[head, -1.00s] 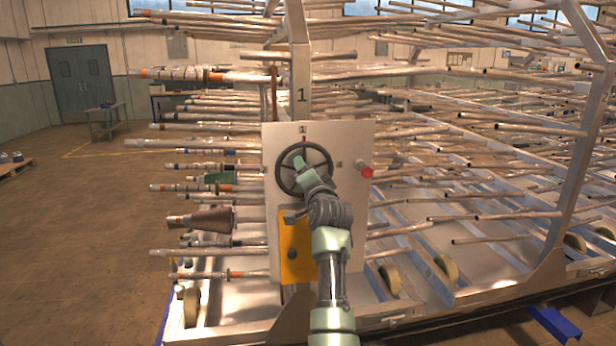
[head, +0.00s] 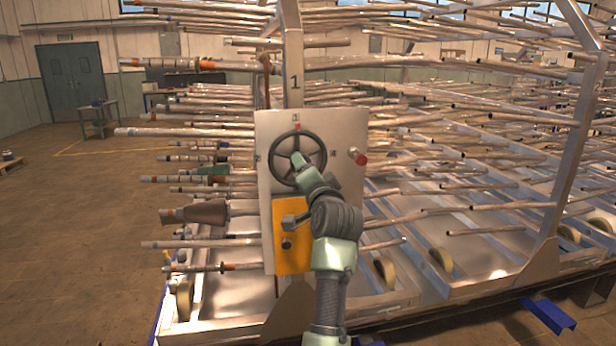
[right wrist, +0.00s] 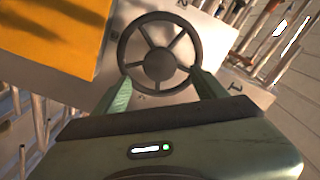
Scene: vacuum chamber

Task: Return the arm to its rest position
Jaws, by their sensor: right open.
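My right arm reaches up from the bottom of the head view to a grey panel (head: 330,135). The panel carries a dark spoked handwheel (head: 299,135). My right gripper (head: 298,160) is in front of the lower part of the wheel. In the right wrist view the gripper (right wrist: 160,85) is open, with its two green fingers apart on either side of the near rim of the wheel (right wrist: 158,64). I cannot tell whether the fingers touch the rim. My left gripper does not show.
An orange plate (head: 291,258) with a grey lever sits below the wheel. A red knob (head: 360,159) sticks out at the panel's right. Many metal tubes on a large wheeled rack stick out on both sides.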

